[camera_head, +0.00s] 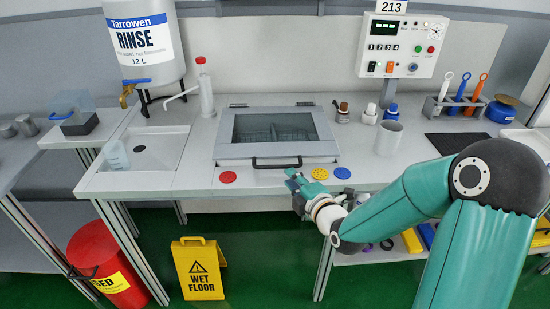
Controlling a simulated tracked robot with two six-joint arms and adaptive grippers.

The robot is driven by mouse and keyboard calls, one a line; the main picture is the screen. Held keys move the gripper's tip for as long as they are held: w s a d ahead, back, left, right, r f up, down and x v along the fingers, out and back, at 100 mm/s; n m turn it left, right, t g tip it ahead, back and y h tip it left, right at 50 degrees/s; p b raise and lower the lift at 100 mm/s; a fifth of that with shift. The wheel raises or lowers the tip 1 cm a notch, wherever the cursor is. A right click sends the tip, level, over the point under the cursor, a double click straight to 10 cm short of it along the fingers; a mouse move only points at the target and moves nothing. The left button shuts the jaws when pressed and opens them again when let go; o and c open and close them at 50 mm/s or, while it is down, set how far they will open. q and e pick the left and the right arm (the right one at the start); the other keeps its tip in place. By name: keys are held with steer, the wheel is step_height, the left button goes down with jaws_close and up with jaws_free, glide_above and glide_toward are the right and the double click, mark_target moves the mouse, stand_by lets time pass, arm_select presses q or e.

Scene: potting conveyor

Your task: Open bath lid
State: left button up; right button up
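The bath lid (275,128) is a grey framed panel with a dark window, set in the worktop at the centre. It lies closed, and a basket-like shape shows through the glass. Its black bar handle (277,164) runs along the front edge. My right gripper (292,177) is just below the right end of the handle, at the worktop's front edge. It looks apart from the handle. Its fingers are small and seen from behind, so I cannot tell whether they are open. My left gripper is not in view.
Red (228,177), yellow (320,173) and blue (342,172) discs lie along the front edge. A grey cup (388,138) and small bottles (342,112) stand right of the lid. A wash bottle (206,92) and rinse tank (147,45) stand to the left.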

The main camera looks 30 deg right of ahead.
mark_target(281, 168)
steer(key=p+x, duration=0.1)
steer(key=x, duration=0.7)
steer(key=shift+s, duration=0.1)
steer(key=shift+c, duration=0.4)
jaws_close()
